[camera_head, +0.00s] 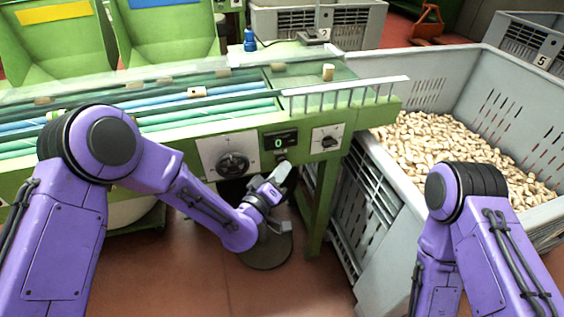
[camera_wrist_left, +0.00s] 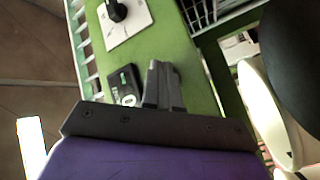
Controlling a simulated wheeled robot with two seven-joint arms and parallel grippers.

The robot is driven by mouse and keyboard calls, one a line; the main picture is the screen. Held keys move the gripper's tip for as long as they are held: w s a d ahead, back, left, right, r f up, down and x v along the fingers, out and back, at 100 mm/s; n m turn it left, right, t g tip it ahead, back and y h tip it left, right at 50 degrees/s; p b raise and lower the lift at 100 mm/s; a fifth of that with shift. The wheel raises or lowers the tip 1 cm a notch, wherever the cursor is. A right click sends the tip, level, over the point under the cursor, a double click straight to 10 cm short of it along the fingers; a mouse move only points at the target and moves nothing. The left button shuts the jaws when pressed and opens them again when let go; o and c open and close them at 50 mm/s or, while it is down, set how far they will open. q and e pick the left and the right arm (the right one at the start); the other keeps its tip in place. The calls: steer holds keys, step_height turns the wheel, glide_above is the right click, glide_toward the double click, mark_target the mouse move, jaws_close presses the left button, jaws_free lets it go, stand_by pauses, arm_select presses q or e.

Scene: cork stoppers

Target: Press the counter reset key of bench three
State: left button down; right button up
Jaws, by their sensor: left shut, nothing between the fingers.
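The counter (camera_head: 280,141) is a small black box on the green bench front, with a lit green digit that looks like 0. A small dark part just below it may be the reset key; I cannot make it out clearly. My left gripper (camera_head: 281,173) is shut and empty, its tips just below the counter. In the left wrist view the counter (camera_wrist_left: 124,86) lies just left of the shut fingers (camera_wrist_left: 163,85). I cannot tell whether the tips touch the bench. My right gripper is out of view; only its arm shows.
A plate with a large black knob (camera_head: 232,162) is left of the counter, and a smaller switch plate (camera_head: 325,138) is right. A grey crate (camera_head: 420,215) full of corks stands at the right. A round stool-like disc (camera_head: 267,252) is below the gripper.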

arm_select(q)
steer(key=shift+s, duration=0.1)
steer(key=shift+s+d, duration=0.25)
steer(key=shift+s, duration=0.5)
steer(key=shift+s+d+b, duration=0.1)
steer(key=shift+s+d, duration=0.15)
steer(key=shift+s, duration=0.55)
steer(key=shift+s+d+b, duration=0.1)
steer(key=shift+s+d, duration=0.2)
steer(key=shift+s, duration=0.45)
steer(key=shift+s+d+b, duration=0.1)
steer(key=shift+s+d, duration=0.15)
steer(key=shift+s, duration=0.55)
